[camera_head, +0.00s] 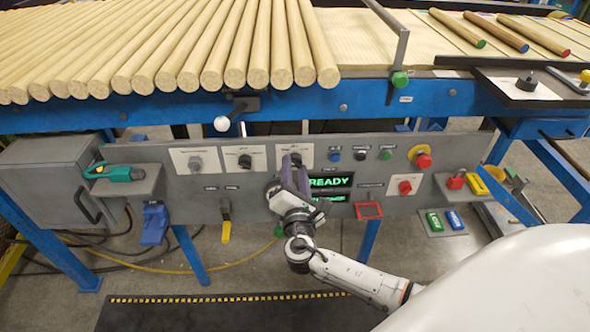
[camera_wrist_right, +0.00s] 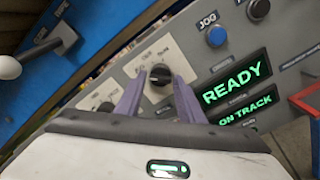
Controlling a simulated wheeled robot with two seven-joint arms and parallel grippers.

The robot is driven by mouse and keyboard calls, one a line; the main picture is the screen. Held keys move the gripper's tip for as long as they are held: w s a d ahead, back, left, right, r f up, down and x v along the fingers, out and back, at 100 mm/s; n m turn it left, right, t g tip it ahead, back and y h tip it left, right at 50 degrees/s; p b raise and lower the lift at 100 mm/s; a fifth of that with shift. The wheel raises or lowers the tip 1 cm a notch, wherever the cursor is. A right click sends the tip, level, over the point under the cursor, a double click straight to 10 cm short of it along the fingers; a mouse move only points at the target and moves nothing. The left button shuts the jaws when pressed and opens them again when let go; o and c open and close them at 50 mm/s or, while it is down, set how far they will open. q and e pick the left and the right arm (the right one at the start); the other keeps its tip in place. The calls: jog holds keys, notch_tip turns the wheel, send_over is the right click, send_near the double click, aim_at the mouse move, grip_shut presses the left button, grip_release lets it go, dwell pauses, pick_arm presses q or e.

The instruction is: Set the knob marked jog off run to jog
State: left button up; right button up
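A black rotary knob (camera_wrist_right: 160,75) on a pale label plate (camera_wrist_right: 148,58) sits between the fingertips of my right gripper (camera_wrist_right: 159,80) in the right wrist view. The purple fingers stand apart on either side of it, with small gaps visible; I cannot tell how far they reach around it. The plate's small lettering and the knob's exact setting are not readable. In the head view my right gripper (camera_head: 293,172) covers most of this plate (camera_head: 294,147) and hides the knob. Two similar knobs, one grey (camera_head: 195,162) and one black (camera_head: 245,161), are farther left. My left gripper is not in view.
A blue button (camera_wrist_right: 216,37) labelled JOG and a green READY display (camera_wrist_right: 237,82) are right of the knob. A red-framed box (camera_head: 369,211) and red emergency button (camera_head: 423,160) are farther right. The blue rail (camera_head: 180,115) and wooden rods (camera_head: 230,60) lie above the panel.

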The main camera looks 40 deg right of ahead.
jog(key=shift+o, duration=0.9)
jog(key=v, duration=1)
jog(key=shift+a, duration=0.15)
jog(key=s+a+f+m+g+y, duration=0.25)
jog(key=s+f+m, duration=0.2)
jog(key=f, duration=0.55)
jog(key=s+a+f+m+g+y, duration=0.2)
jog(key=s+a+f+m+y, duration=0.1)
jog(key=s+m, duration=0.4)
jog(key=s+a+f+m+g+y, duration=0.2)
jog(key=s+a+f+m+y, duration=0.2)
jog(key=s+a+m+y, duration=0.2)
jog(key=shift+s+a+m, duration=0.55)
jog(key=shift+a+m, duration=0.1)
jog(key=shift+a, duration=0.45)
